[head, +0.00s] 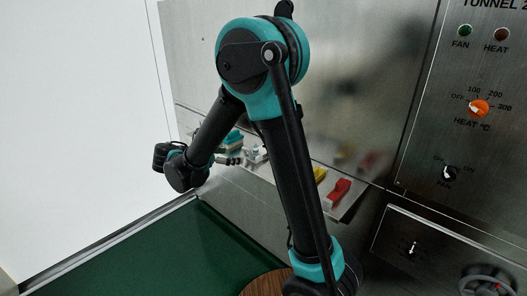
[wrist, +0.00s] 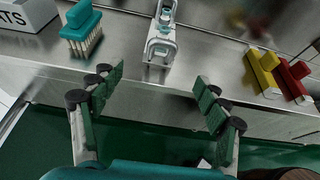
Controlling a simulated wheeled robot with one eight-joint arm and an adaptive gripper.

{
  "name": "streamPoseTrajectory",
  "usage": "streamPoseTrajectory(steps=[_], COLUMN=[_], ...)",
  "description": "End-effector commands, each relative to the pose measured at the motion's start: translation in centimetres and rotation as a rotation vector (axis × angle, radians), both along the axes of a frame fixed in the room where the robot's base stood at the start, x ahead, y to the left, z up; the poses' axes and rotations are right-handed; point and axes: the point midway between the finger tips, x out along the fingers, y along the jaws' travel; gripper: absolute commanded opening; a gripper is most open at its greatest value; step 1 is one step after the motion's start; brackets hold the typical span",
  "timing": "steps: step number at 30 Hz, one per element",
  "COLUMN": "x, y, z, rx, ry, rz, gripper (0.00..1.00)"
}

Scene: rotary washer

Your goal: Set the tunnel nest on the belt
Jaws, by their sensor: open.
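Nothing in view is labelled as the tunnel nest, and I cannot tell which shelf piece it is. A yellow block (wrist: 263,70) and a red block (wrist: 293,80) lie side by side at the right of the metal shelf; the head view also shows the yellow block (head: 319,174) and the red block (head: 336,192). A pale grey clamp-like piece (wrist: 161,45) stands mid-shelf, beyond my gripper (wrist: 159,80). My gripper is open and empty, its two pads apart before the shelf's front edge. I cannot identify the belt with certainty.
A teal brush (wrist: 81,32) and a white lettered box (wrist: 28,14) stand at the shelf's left. A green surface (head: 150,255) lies below, with a round wooden top (head: 265,284) at the bottom. The control panel (head: 470,90) is at right.

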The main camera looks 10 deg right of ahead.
Motion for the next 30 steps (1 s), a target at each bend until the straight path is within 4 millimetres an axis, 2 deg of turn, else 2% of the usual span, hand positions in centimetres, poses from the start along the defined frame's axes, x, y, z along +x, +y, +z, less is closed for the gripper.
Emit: streamPoseTrajectory(steps=[3, 12, 23, 30], x=[1.3, 4.4, 5.6, 7.5], y=[-2.1, -6.2, -7.9, -10.5], z=[-1.0, -3.1, -3.9, -5.0], rx=[0.001, 0.003, 0.003, 0.003], ry=[0.001, -0.001, 0.0, -0.001], rz=[-0.005, -0.005, -0.003, -0.006], gripper=[0.75, 0.75, 0.75, 0.75])
